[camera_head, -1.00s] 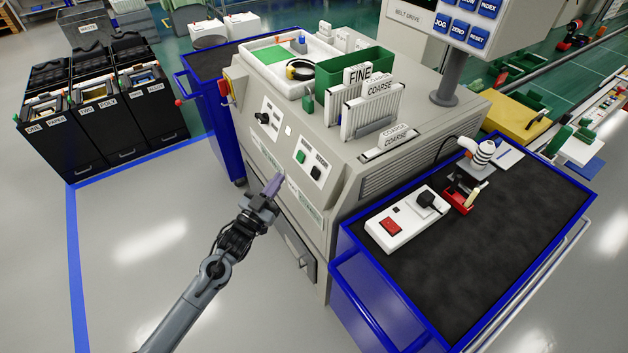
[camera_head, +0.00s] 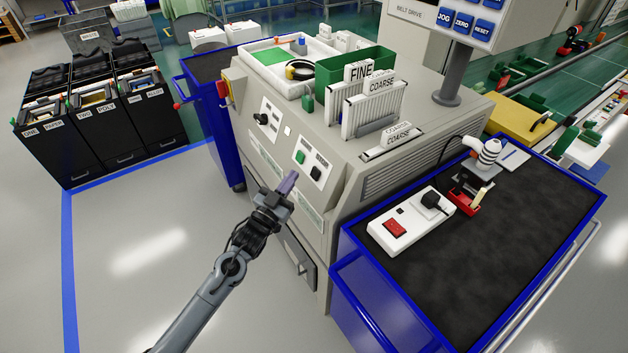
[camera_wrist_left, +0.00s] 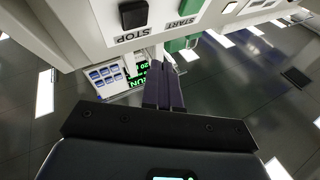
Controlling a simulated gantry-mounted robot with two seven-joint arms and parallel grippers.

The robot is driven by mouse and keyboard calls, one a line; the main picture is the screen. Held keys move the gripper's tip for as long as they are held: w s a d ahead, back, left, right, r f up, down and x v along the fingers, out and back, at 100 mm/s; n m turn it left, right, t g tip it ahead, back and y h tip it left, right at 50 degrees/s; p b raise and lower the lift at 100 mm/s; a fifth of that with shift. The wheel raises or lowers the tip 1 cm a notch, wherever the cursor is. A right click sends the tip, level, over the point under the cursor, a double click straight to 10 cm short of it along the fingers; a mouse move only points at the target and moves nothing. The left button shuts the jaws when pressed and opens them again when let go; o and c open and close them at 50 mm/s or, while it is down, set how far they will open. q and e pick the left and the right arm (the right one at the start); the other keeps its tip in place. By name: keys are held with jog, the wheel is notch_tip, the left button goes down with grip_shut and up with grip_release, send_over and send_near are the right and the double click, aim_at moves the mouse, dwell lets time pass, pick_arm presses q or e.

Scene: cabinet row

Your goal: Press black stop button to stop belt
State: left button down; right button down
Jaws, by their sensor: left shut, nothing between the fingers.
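The black stop button (camera_head: 316,173) sits on a white plate on the grey machine's (camera_head: 345,165) sloped front face, to the right of the green start button (camera_head: 300,157). In the left wrist view the black button (camera_wrist_left: 133,14) shows at the top with STOP lettering beside it, and START lettering is to its right. My left gripper (camera_head: 290,178) is shut and empty, close to the panel and a little below and left of the stop button. Its fingers (camera_wrist_left: 163,85) are apart from the button in the wrist view. The right gripper is not in view.
A black selector knob (camera_head: 263,119) is on another plate to the left. A blue cart (camera_head: 470,260) with a red-switch box (camera_head: 400,225) stands at the right. Black bins (camera_head: 100,110) stand at the left. The floor in front of the machine is clear.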

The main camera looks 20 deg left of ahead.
aim_at(315, 174)
pick_arm(q)
jog(key=shift+w+d+f+b, duration=0.4)
jog(key=shift+w+d+b, duration=0.2)
jog(key=shift+w+d, duration=0.1)
jog(key=shift+w+d+f+b, duration=0.35)
jog(key=shift+w+d+b, duration=0.2)
jog(key=shift+w, duration=0.1)
dwell(0.6)
jog(key=shift+d, duration=0.1)
dwell(0.6)
jog(key=shift+w+d+f, duration=0.15)
jog(key=shift+w+f, duration=0.05)
jog(key=shift+w, duration=0.1)
jog(key=shift+b, duration=0.3)
